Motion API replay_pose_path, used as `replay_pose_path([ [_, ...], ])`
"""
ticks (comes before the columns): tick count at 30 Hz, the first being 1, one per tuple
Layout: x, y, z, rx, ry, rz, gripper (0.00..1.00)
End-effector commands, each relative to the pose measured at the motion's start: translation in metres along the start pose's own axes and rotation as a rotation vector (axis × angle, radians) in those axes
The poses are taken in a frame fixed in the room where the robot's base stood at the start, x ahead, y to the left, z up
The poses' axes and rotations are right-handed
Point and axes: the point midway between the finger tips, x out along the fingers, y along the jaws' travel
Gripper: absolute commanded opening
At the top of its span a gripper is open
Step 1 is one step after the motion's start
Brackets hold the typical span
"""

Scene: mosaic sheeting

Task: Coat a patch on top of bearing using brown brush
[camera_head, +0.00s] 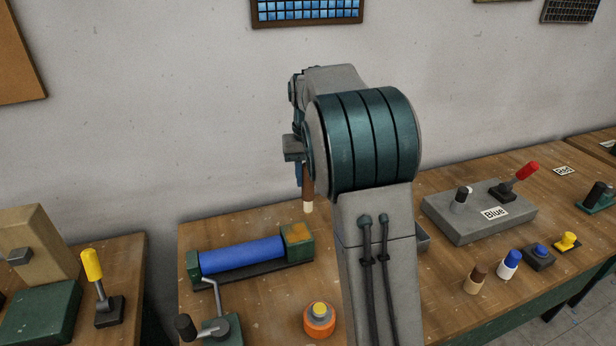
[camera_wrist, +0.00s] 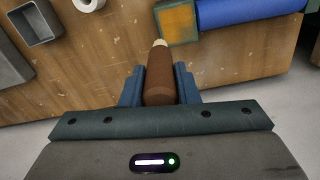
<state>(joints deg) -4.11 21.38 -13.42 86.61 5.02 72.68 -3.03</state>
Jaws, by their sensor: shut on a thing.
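The brown brush (camera_wrist: 160,80) has a brown handle and a pale tip. My gripper (camera_wrist: 158,78) is shut on its handle, with the tip pointing away from the jaws. In the head view the brush (camera_head: 308,187) hangs tip down, above and slightly right of the bearing. The bearing (camera_head: 301,255) is a green block at the right end of a blue roller (camera_head: 242,255). An orange-brown patch (camera_head: 299,232) covers much of its top. It shows in the wrist view too (camera_wrist: 177,20). The tip looks apart from the bearing.
A hand crank (camera_head: 213,305) stands in front of the roller. An orange round object with a yellow top (camera_head: 319,318) sits near the front. A grey lever box (camera_head: 480,222) and several small coloured items lie to the right. My arm hides the table's middle.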

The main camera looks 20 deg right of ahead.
Motion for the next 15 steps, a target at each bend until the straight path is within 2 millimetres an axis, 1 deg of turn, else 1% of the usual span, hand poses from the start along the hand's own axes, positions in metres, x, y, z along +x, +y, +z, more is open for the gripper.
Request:
replay_pose_path([
  [1,-0.009,0.000,0.000,0.000,0.001,0.000,0.05],
  [6,-0.023,0.000,0.000,-0.001,0.001,0.000,0.05],
  [10,-0.029,0.000,0.000,-0.001,0.001,0.000,0.05],
  [15,-0.030,-0.001,0.000,-0.001,0.001,0.000,0.05],
])
